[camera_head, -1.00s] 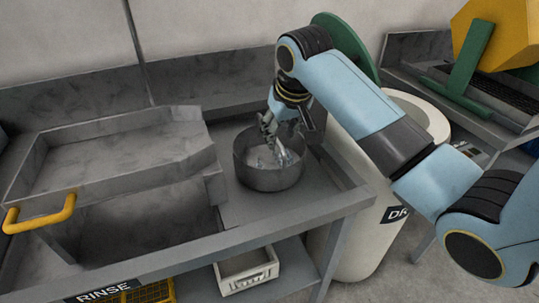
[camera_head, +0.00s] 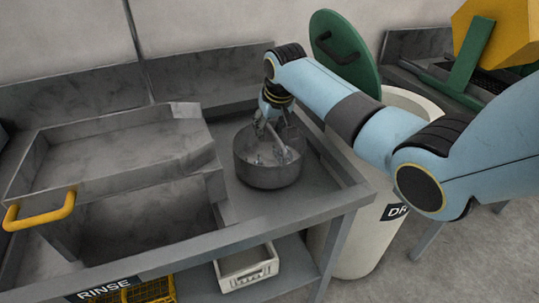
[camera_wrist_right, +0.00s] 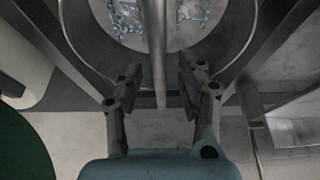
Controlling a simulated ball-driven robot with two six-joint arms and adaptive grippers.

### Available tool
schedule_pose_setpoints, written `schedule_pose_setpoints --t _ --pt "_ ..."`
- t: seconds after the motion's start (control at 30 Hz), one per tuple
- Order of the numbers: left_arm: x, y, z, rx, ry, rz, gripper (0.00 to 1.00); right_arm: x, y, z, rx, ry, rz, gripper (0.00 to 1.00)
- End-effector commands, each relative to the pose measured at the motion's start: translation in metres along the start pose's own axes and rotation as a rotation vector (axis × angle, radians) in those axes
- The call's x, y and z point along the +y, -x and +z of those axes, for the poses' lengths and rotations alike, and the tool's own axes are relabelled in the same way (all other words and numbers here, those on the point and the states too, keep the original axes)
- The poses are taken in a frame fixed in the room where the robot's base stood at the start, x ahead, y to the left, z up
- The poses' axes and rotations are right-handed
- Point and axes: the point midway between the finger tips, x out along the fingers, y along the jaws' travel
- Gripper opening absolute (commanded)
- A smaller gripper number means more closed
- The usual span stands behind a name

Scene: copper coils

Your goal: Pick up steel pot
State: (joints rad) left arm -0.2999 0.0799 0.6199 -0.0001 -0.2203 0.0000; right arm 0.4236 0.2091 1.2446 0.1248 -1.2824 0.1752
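The steel pot (camera_head: 268,174) is a round grey vessel standing upright on the metal bench, right of the sink. Small pale bluish pieces lie inside it, seen in the right wrist view (camera_wrist_right: 190,12). My right gripper (camera_head: 270,138) points down at the pot's opening. In the right wrist view my right gripper (camera_wrist_right: 160,82) is open, its two fingers apart. A grey bar (camera_wrist_right: 157,55), which looks like the pot's handle, runs between the fingers with a gap on each side. My left gripper is out of view.
A sink with a raised metal tray (camera_head: 110,160) and a yellow handle (camera_head: 40,211) lies left of the pot. A pale drum (camera_head: 360,235) with a raised green lid (camera_head: 345,55) stands to the right. A white crate (camera_head: 246,268) sits on the lower shelf.

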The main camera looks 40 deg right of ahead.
Motion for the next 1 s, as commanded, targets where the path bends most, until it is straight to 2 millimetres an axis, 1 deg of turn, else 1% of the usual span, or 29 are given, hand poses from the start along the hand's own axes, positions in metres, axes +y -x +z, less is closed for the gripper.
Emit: schedule_pose_setpoints --t 0.03,0.1,1.0 --pt "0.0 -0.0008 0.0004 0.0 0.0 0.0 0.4 -0.0002 -0.0037 0.0005 -0.001 0.0 0.0 0.38" --pt "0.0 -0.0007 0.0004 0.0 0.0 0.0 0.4 -0.0001 -0.005 0.0006 0.0 0.0 0.0 0.38" --pt "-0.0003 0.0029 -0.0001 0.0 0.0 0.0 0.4 0.0 -0.009 0.0023 0.0 0.0 0.0 0.38"
